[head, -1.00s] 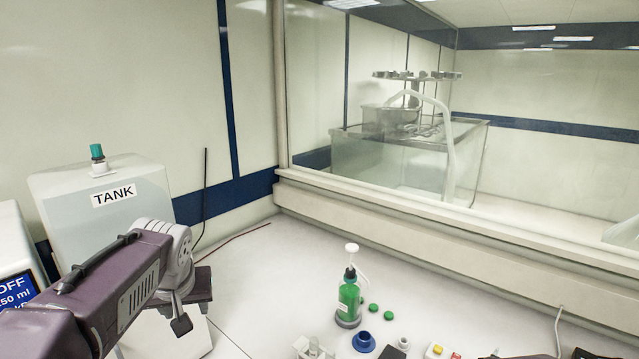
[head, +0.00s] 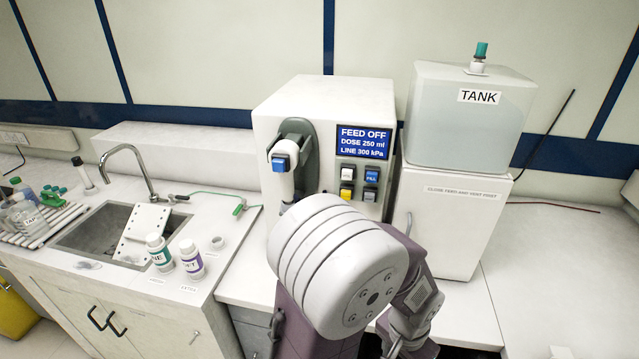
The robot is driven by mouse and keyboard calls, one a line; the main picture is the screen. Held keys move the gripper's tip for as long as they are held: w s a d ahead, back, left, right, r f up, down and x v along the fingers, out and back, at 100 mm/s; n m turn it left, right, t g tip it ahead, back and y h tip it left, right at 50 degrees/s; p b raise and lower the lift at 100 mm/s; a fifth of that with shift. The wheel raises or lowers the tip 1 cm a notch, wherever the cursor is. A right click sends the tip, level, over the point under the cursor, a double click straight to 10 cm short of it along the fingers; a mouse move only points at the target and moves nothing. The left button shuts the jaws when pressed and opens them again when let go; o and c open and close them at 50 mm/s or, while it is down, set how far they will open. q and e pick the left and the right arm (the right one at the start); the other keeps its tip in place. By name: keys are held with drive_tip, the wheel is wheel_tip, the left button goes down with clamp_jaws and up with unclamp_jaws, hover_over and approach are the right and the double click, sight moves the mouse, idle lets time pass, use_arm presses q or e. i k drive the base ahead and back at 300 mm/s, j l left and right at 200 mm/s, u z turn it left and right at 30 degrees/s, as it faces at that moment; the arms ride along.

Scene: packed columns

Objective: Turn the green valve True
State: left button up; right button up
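A small green lever valve (head: 239,209) sits on the thin green line at the counter's right end, between the sink and the feed unit. A teal-green knob (head: 481,50) stands on a white fitting on top of the TANK box (head: 460,125). My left arm fills the bottom middle, with a large white joint in front of the feed unit. Its wrist is low, at the bottom edge, right of that joint. No fingers of my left gripper can be made out, and it is well apart from both green parts. My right gripper is not in view.
The feed unit (head: 285,105) reads FEED OFF and has several buttons. Left of it are a sink (head: 85,237) with a tap (head: 128,165), and two white bottles, one teal-labelled (head: 158,252) and one purple-labelled (head: 190,259). The counter (head: 560,260) at right is largely clear.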

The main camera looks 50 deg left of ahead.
sight(240, 210)
drive_tip(key=u, duration=2.45)
drive_tip(key=i+j+u, duration=0.35)
drive_tip(key=u, duration=0.15)
drive_tip(key=i+j+u, duration=0.2)
drive_tip(key=i+u, duration=0.3)
drive_tip(key=i+l, duration=0.3)
drive_tip(key=l, duration=0.2)
